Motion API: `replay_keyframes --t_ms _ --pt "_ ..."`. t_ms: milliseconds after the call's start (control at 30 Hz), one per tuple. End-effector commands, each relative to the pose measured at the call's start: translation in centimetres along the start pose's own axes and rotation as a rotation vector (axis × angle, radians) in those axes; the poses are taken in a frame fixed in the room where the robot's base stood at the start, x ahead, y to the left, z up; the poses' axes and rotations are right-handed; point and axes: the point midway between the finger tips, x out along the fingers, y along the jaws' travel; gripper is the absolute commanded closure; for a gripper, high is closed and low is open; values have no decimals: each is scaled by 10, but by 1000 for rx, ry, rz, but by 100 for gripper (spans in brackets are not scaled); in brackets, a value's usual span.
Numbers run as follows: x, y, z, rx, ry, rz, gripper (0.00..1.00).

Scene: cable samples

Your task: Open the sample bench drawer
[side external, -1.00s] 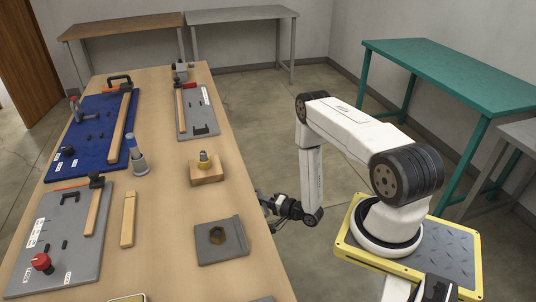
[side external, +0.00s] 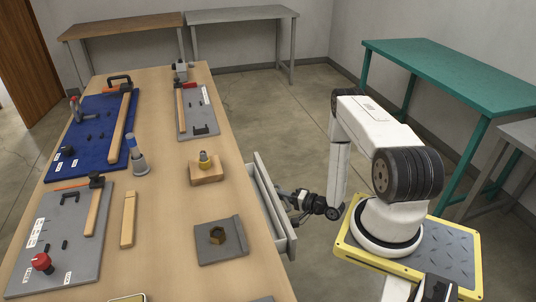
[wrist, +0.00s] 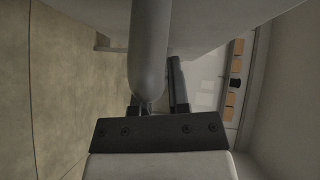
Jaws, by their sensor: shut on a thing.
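The sample bench drawer (side external: 272,210) is light grey and stands partly out of the right side of the wooden bench (side external: 170,240). My gripper (side external: 290,204) is at the outer face of the drawer front and is shut on the drawer's handle. In the wrist view a rounded grey bar, the handle (wrist: 150,50), runs between the dark fingers of my gripper (wrist: 158,95). The handle is too small to make out in the side view.
Floor is clear between bench and my base.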

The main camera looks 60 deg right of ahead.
Motion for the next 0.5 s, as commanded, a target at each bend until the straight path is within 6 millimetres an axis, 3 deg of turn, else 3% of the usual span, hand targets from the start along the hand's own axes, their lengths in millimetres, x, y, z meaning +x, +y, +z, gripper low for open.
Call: replay_keyframes --t_ms 433,467,500 --pt "-6 2 -7 -2 3 1 100" --pt "-6 2 -7 -2 3 1 76" --pt "-6 2 -7 -2 3 1 64"
